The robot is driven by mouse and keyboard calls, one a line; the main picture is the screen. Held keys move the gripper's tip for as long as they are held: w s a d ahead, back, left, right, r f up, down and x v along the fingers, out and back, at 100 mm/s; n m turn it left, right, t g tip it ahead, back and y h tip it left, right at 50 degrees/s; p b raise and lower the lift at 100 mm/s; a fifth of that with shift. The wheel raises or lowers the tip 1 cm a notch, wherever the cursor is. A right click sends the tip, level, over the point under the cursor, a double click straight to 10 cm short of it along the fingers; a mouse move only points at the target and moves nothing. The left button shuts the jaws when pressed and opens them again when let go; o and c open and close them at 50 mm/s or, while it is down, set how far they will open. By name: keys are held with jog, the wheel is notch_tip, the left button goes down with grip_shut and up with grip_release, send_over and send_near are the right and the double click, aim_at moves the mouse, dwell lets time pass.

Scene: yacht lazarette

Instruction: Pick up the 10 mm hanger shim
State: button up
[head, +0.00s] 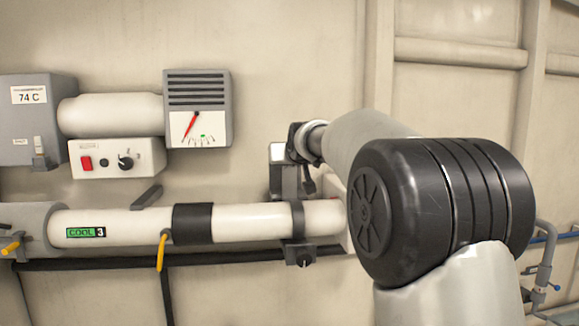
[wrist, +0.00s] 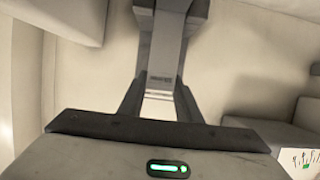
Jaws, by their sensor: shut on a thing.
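My gripper (wrist: 161,84) reaches up the middle of the wrist view, its two fingers closed in on a grey, flat-faced piece (wrist: 162,60) between them. This piece carries small dark marking too blurred to read; it looks like the hanger shim. In the head view my gripper (head: 304,178) is small, above the right end of the white pipe and partly hidden by my arm. Beside it is a dark grey upright bracket (head: 283,182) over the pipe strap. I cannot make out the shim separately there, nor whether it touches the bracket.
A yellow-handled lever (head: 161,250) hangs left. A gauge box (head: 198,108) and control box (head: 117,158) are upper left.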

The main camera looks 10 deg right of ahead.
jog(key=shift+r, duration=2.45)
jog(key=s+b, duration=0.8)
jog(key=s, duration=0.5)
jog(key=shift+b, duration=0.4)
